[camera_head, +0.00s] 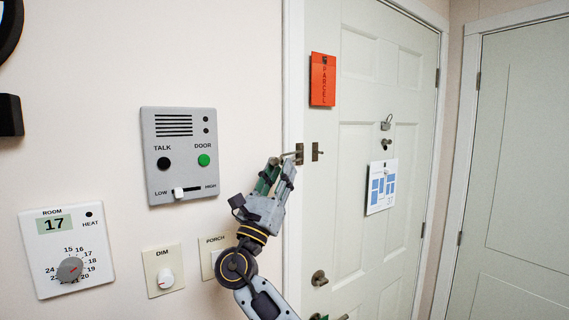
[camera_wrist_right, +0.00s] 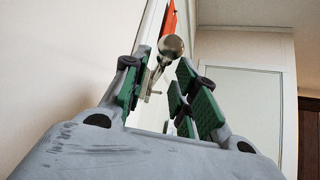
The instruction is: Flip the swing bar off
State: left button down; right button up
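The swing bar (camera_head: 298,154) is a small metal bar at the door frame's edge, level with a metal plate (camera_head: 316,152) on the white door (camera_head: 350,120). In the right wrist view the bar's round metal knob (camera_wrist_right: 172,47) shows large, ahead of and between the fingers. My right gripper (camera_head: 281,166) is just left of and below the bar, pointing up. Its green-padded fingers are apart in the right wrist view (camera_wrist_right: 163,88), with nothing clamped between them. I cannot tell whether a finger touches the bar. My left gripper is not in view.
On the wall to the left are a grey intercom panel (camera_head: 180,178), a thermostat (camera_head: 55,228), a dimmer (camera_head: 163,258) and a porch switch plate (camera_head: 210,244).

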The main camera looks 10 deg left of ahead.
jog(key=v, duration=0.7)
jog(key=shift+w, duration=0.1)
